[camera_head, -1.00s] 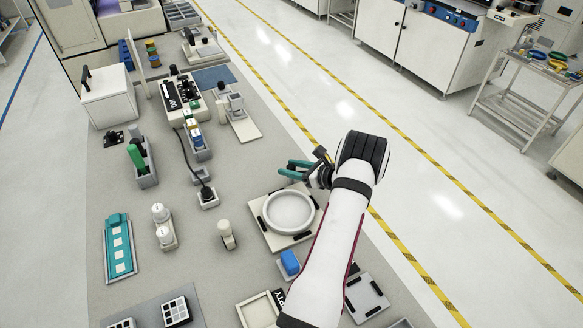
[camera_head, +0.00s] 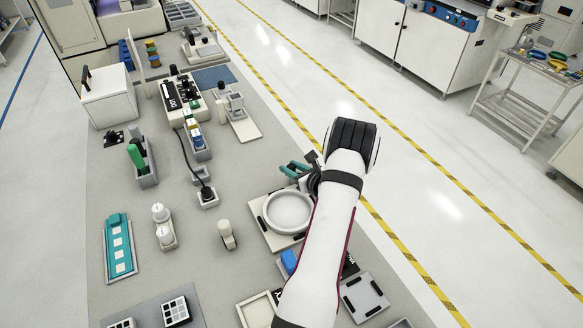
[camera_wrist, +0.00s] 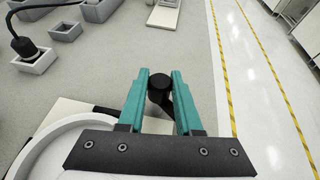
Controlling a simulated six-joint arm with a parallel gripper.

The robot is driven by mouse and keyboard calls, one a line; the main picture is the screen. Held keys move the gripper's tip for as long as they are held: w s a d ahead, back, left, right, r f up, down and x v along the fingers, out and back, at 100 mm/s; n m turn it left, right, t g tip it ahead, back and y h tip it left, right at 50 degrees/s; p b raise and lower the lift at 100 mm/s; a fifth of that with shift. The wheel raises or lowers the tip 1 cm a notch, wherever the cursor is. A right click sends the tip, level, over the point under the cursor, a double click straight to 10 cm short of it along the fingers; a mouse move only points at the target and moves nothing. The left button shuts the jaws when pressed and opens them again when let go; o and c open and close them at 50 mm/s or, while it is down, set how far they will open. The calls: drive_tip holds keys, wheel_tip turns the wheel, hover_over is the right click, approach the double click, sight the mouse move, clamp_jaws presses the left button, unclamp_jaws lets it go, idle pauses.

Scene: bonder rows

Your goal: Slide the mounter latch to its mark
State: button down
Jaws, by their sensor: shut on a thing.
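The mounter, a pale square plate (camera_head: 270,236) with a white ring (camera_head: 289,211) on it, lies right of the mat's middle. My gripper (camera_head: 296,170) has teal fingers and is low at the plate's far side. In the wrist view my gripper (camera_wrist: 160,92) is shut on a black round knob (camera_wrist: 160,86), which appears to be the latch's handle. A dark stem runs down from the knob, partly hidden by the right finger. The white ring (camera_wrist: 40,150) shows at lower left there. The latch's mark cannot be made out; my arm and fingers hide part of the plate.
A blue block (camera_head: 289,261) lies in front of the plate, partly behind my arm. A cream peg (camera_head: 227,235) and a grey socket with a cable (camera_head: 207,197) stand to the left. A white stand (camera_head: 238,118) is beyond. Bare mat lies between the stand and plate.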

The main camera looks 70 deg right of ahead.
drive_tip(key=m+g+h, duration=0.2)
drive_tip(key=m, duration=0.1)
drive_tip(key=shift+w+a+g+h, duration=0.1)
drive_tip(key=shift+a+g+h, duration=0.05)
drive_tip(key=shift+g+h, duration=0.25)
drive_tip(key=shift+m+g+h, duration=0.7)
drive_tip(key=shift+m+g, duration=0.5)
drive_tip(key=shift+m, duration=0.1)
drive_tip(key=shift+m+g, duration=0.3)
drive_tip(key=c, duration=0.6)
unclamp_jaws()
drive_tip(key=v, duration=1.2)
drive_tip(key=shift+f, duration=0.1)
